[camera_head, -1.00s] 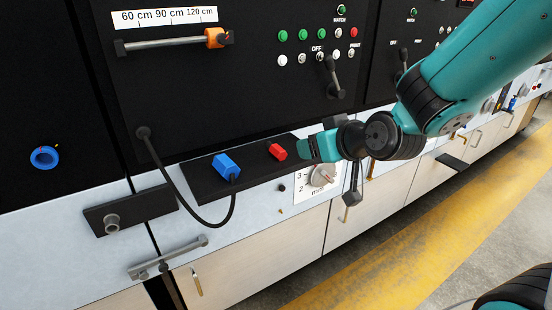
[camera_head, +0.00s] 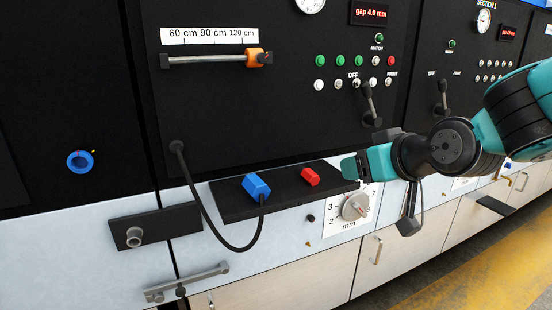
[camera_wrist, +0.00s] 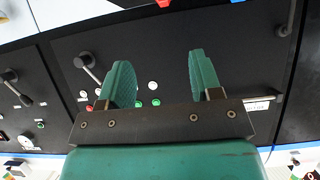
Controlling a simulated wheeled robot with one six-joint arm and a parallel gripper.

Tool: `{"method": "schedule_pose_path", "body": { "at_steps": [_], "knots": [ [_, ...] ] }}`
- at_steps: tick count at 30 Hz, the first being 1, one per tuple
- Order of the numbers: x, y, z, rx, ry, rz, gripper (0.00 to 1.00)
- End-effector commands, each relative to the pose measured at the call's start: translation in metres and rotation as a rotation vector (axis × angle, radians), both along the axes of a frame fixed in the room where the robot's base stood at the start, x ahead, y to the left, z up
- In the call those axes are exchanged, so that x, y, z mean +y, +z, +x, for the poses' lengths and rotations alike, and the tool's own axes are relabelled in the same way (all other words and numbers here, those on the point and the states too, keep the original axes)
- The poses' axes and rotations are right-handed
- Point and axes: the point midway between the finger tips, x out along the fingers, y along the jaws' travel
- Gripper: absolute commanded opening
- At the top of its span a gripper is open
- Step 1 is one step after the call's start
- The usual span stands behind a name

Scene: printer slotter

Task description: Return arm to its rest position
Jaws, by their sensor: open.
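My gripper (camera_head: 352,167) is at the right end of the black shelf in the head view, in front of the machine panel and above the mm dial. In the wrist view my gripper (camera_wrist: 160,85) shows its two teal fingers spread apart, with nothing between them. My teal and black arm reaches in from the right side of the head view. The gripper stands to the right of the red block (camera_head: 310,177); whether it touches the shelf, I cannot tell.
A blue plug (camera_head: 256,186) with a black cable sits on the black shelf (camera_head: 236,206). The mm dial (camera_head: 355,206) is below the gripper. A black lever (camera_head: 370,105) and buttons are above. An orange slider (camera_head: 254,57) is on a rail. The floor (camera_head: 470,275) at lower right is clear.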

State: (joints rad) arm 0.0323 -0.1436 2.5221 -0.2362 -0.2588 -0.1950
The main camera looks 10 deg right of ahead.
Motion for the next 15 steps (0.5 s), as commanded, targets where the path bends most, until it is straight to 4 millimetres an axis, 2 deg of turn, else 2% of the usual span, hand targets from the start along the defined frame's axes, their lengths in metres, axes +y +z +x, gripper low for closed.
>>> {"method": "schedule_pose_path", "body": {
  "at_steps": [2,5,9,12,15],
  "knots": [
    [0.011,-0.003,-0.007,0.043,0.031,0.011,0.59],
    [0.038,-0.014,-0.033,0.177,0.118,0.03,0.59],
    [0.08,-0.031,-0.095,0.453,0.287,0.026,0.59],
    [0.096,-0.037,-0.142,0.634,0.392,-0.01,0.59],
    [0.101,-0.039,-0.178,0.767,0.465,-0.056,0.59]
  ]
}}
